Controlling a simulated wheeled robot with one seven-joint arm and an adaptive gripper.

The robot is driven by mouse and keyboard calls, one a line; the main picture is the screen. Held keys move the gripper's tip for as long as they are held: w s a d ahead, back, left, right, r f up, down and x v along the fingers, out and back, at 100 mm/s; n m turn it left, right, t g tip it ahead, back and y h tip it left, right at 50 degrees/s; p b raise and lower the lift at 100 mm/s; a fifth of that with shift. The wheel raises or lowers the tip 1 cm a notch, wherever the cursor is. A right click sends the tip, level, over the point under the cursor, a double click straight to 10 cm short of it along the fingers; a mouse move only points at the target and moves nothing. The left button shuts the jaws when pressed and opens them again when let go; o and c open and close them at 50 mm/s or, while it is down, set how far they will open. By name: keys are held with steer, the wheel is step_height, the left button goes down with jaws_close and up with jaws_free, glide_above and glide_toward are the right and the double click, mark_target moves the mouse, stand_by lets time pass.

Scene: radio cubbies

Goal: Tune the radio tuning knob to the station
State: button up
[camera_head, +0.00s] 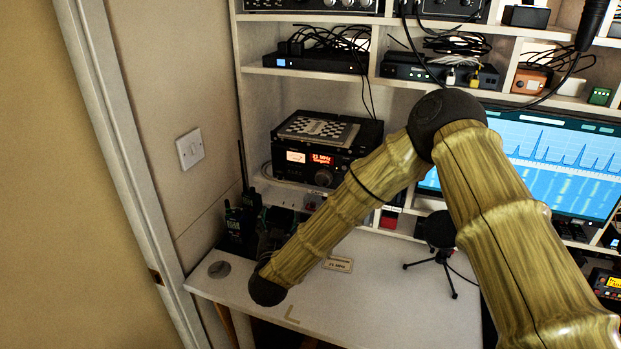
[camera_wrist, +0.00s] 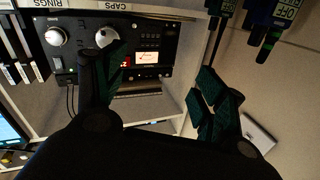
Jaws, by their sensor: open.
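The radio (camera_head: 352,150) sits on a cubby shelf, with a lit white meter and a red display reading about 21 MHz. Its large tuning knob (camera_head: 323,177) is below the display, beside my arm. In the wrist view the radio (camera_wrist: 170,38) appears upside down, with the silvery tuning knob (camera_wrist: 107,37) and another round knob (camera_wrist: 55,36). My gripper (camera_wrist: 160,72) is open and empty, its dark green fingers wide apart. The left finger overlaps the knob's edge and part of the red display; I cannot tell if it touches.
Handheld radios (camera_head: 240,220) stand left of the radio; they also show in the wrist view (camera_wrist: 272,25). A small card (camera_head: 338,263) lies on the white desk (camera_head: 375,300). A microphone on a tripod (camera_head: 440,230) and a monitor (camera_head: 560,150) are to the right.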

mark_target(322, 181)
steer(key=w+d+h+p, duration=0.1)
steer(key=w+d+h, duration=0.1)
steer(key=w, duration=0.4)
steer(key=w+d+m+h+p, duration=0.1)
steer(key=w+d+h+p, duration=0.1)
steer(key=w+d, duration=0.3)
steer(key=w+d+g+h+p, duration=0.1)
steer(key=w+d+h, duration=0.1)
steer(key=w+d, duration=0.2)
steer(key=shift+w+d+r, duration=0.1)
steer(key=shift+w+r, duration=0.1)
steer(key=shift+w, duration=0.65)
steer(key=shift+w+d+r, duration=0.1)
steer(key=shift+w+r, duration=0.1)
steer(key=shift+w, duration=0.65)
steer(key=c, duration=1)
